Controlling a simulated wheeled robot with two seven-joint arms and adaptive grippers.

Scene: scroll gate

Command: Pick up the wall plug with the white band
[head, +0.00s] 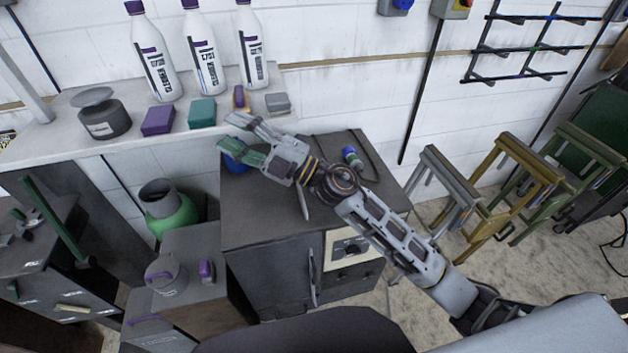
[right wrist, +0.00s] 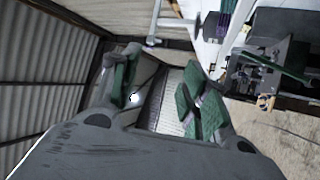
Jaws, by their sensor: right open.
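A small blue and green plug-like piece (head: 351,155) with a pale band lies on the dark cabinet top, with a dark cable beside it. It looks like the wall plug, but it is too small to be sure of the band. A blue round thing (head: 235,164) at the cabinet's left edge is partly hidden by my right gripper. My right gripper (head: 230,133) is open, to the left of the plug and near the shelf edge, pointing away from the plug. Its spread green-padded fingers (right wrist: 162,92) hold nothing in the right wrist view. My left gripper is not in view.
The dark cabinet (head: 262,210) stands below my right arm. The shelf (head: 50,140) holds white bottles (head: 203,52), a purple block (head: 158,119), a teal block (head: 202,112) and a dark round pot (head: 103,116). Stools (head: 512,172) stand at right.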

